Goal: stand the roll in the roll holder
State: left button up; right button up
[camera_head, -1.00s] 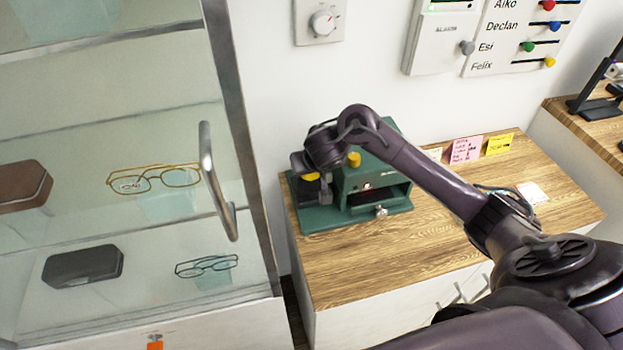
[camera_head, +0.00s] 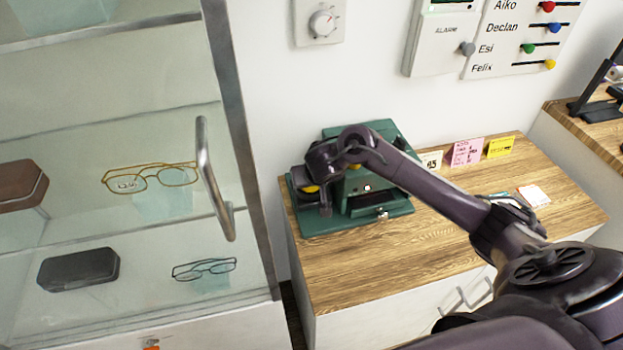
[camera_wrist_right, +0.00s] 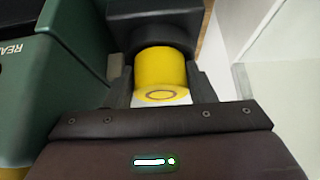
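A yellow cylinder (camera_wrist_right: 160,72) with a ring on its end face shows between the fingers of my right gripper (camera_wrist_right: 161,82) in the right wrist view. A finger is close along each side of it; I cannot tell whether they press on it. Its far end meets a black block (camera_wrist_right: 152,25). It looks like the roll in the holder, but I cannot be sure. In the head view, yellow (camera_head: 310,188) shows under my right gripper (camera_head: 318,190), at the left side of a green machine (camera_head: 400,209). My left gripper is out of view.
The machine stands on a wooden counter (camera_head: 380,265). A glass cabinet with a metal handle (camera_head: 207,170) stands close on the left. The counter's front is clear.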

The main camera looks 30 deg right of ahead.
jog(key=o, duration=0.4)
jog(key=shift+s+a+f, duration=0.1)
jog(key=shift+s+f, duration=0.05)
jog(key=shift+f, duration=0.1)
jog(key=shift+a, duration=0.1)
jog(key=shift+r, duration=0.15)
jog(key=shift+w+d+r+p+v, duration=0.1)
jog(key=shift+p+v, duration=1.05)
jog(key=shift+v, duration=1)
jog(key=shift+w+d+r+p+v, duration=0.1)
jog(key=shift+p+v, duration=1.1)
jog(key=shift+v, duration=0.95)
jog(key=shift+w+d+p+v, duration=0.1)
jog(key=shift+p+v, duration=1.05)
jog(key=shift+v, duration=0.95)
jog(key=shift+w, duration=0.1)
